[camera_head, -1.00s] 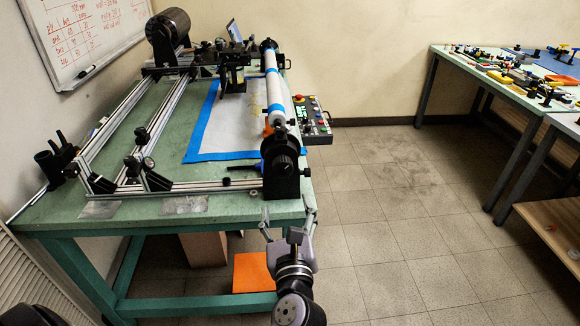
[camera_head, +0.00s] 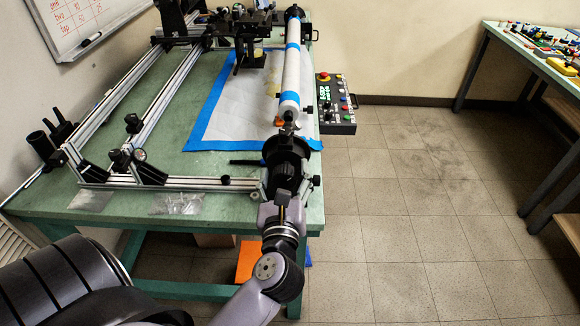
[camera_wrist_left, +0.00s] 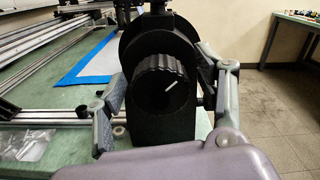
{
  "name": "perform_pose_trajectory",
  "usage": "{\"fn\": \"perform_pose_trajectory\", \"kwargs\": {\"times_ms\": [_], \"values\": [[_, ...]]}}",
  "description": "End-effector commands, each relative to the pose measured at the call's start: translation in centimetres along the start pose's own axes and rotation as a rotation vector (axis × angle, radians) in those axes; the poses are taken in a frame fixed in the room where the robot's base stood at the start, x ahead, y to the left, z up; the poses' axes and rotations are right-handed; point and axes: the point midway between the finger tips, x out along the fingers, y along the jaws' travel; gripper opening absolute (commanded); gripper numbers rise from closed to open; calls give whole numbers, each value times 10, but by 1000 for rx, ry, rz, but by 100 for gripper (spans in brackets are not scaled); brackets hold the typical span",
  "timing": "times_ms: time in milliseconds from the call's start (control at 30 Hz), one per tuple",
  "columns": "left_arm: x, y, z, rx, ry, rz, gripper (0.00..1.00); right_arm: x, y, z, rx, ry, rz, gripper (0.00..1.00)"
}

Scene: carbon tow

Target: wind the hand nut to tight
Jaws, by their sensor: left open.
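The hand nut is a black ribbed knob with a white line on its face; it sits in the middle of the left wrist view (camera_wrist_left: 162,88), on the black end support (camera_wrist_left: 165,128) of the winder. In the head view the support (camera_head: 287,160) stands at the near end of the white tube with blue bands (camera_head: 291,65). My left gripper (camera_wrist_left: 158,95) is open, with one finger on each side of the nut and support, apart from the nut. In the head view it shows at the near side of the support (camera_head: 285,192). My right gripper is not in view.
A control box with coloured buttons (camera_head: 335,104) sits right of the tube. Aluminium rails (camera_head: 150,183) and plastic bags lie on the green table (camera_head: 120,206). A second table (camera_head: 535,55) with small parts stands at the right. Floor between is clear.

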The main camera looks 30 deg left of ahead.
Motion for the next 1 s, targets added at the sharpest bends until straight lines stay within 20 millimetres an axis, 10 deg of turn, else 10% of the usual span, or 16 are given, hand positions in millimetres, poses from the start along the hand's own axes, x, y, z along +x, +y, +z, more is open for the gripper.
{"fn": "perform_pose_trajectory", "kwargs": {"times_ms": [233, 1000], "values": [[0, 0, 0, 0, 0, 0, 63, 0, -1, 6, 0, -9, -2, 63], [0, 0, 0, 0, -1, 1, 15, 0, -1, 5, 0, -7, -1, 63]]}}
